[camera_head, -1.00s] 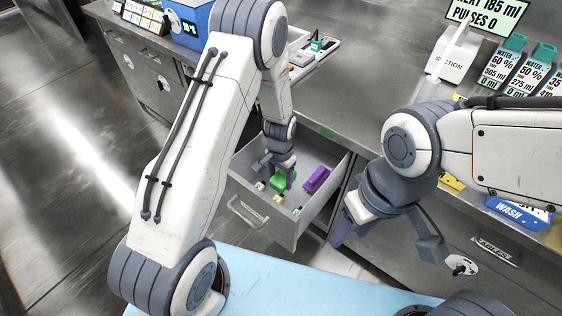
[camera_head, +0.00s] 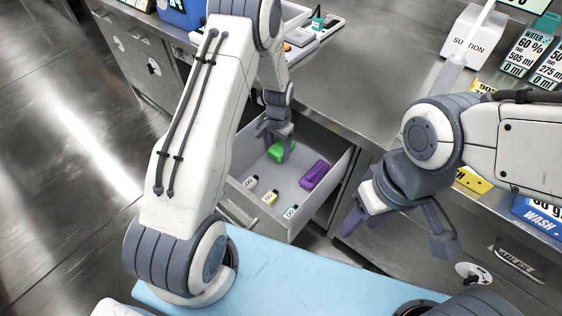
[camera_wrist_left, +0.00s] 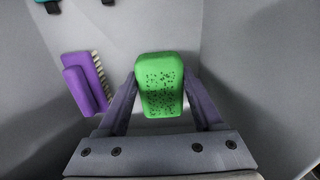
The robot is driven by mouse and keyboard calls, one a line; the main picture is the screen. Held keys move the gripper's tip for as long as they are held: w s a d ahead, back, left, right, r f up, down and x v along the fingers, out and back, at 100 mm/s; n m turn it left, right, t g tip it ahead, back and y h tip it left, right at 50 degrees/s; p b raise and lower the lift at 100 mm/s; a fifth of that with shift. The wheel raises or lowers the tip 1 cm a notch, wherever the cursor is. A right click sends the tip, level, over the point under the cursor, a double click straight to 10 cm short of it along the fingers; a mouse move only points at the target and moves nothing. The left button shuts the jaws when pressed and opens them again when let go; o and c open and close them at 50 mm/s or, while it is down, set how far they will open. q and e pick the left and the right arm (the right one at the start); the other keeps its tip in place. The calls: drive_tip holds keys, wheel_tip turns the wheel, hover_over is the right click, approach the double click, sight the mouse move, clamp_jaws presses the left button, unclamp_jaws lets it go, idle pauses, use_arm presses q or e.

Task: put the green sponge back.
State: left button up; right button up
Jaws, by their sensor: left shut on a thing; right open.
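The green sponge (camera_head: 277,152) is between the fingers of my left gripper (camera_head: 275,143), inside the open drawer (camera_head: 236,200). In the left wrist view the green sponge (camera_wrist_left: 159,86) shows dark pores on its face, and my left gripper (camera_wrist_left: 162,105) is shut on it with a finger at each side. I cannot tell whether the sponge touches the drawer floor. My right gripper (camera_head: 402,226) is open and empty, outside the drawer to its right.
A purple brush (camera_head: 314,174) lies in the drawer right of the sponge; it also shows in the left wrist view (camera_wrist_left: 84,84). Several small vials (camera_head: 270,198) lie near the drawer's front. A tray (camera_head: 312,38) and a suction unit (camera_head: 470,38) stand on the counter.

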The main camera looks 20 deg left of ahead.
use_arm(q)
wheel_tip(320, 180, down, 6)
drive_tip(key=b, duration=0.4)
drive_tip(key=shift+r, duration=0.1)
drive_tip(key=shift+w+b, duration=0.15)
drive_tip(key=shift+b, duration=0.15)
drive_tip(key=o, duration=1.2)
drive_tip(key=shift+r, duration=0.1)
wheel_tip(320, 180, up, 8)
drive_tip(key=shift+f+p, duration=0.25)
drive_tip(key=shift+p, duration=0.55)
